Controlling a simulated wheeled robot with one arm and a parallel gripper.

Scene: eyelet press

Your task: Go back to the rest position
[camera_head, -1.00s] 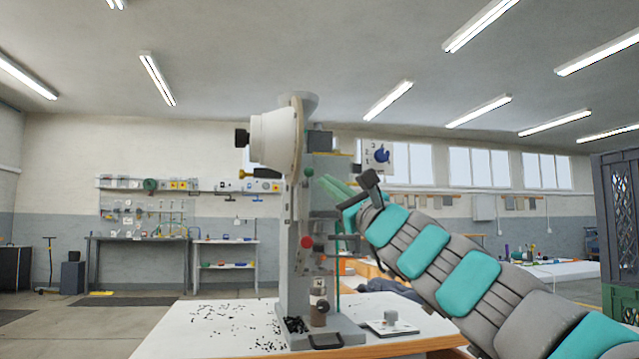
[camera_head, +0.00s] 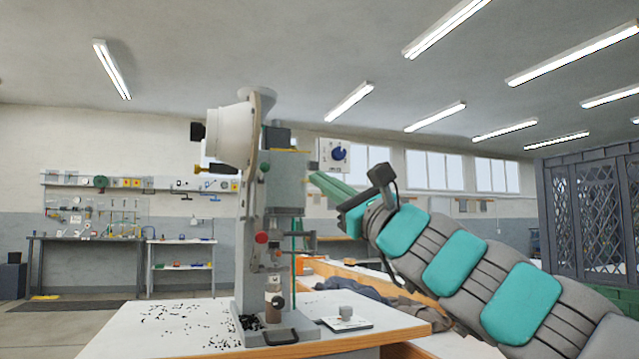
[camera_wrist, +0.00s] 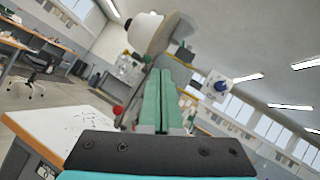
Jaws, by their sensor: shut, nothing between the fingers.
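My gripper (camera_head: 328,188) is shut and empty, with its green fingers pressed together. In the head view it is to the right of the upper part of the eyelet press, pointing up and left. I cannot tell how far apart they are. The green fingers (camera_wrist: 158,100) also show side by side in the wrist view, in front of the press. The eyelet press (camera_head: 272,200) stands upright on a white table (camera_head: 150,330), with a white round housing (camera_head: 230,135) at its upper left and a red knob (camera_head: 261,237) lower on its column.
Small black pieces (camera_head: 180,312) lie scattered on the table left of the press. A small plate with a grey block (camera_head: 346,312) lies to its right. A wall bench (camera_head: 80,238) stands far back left.

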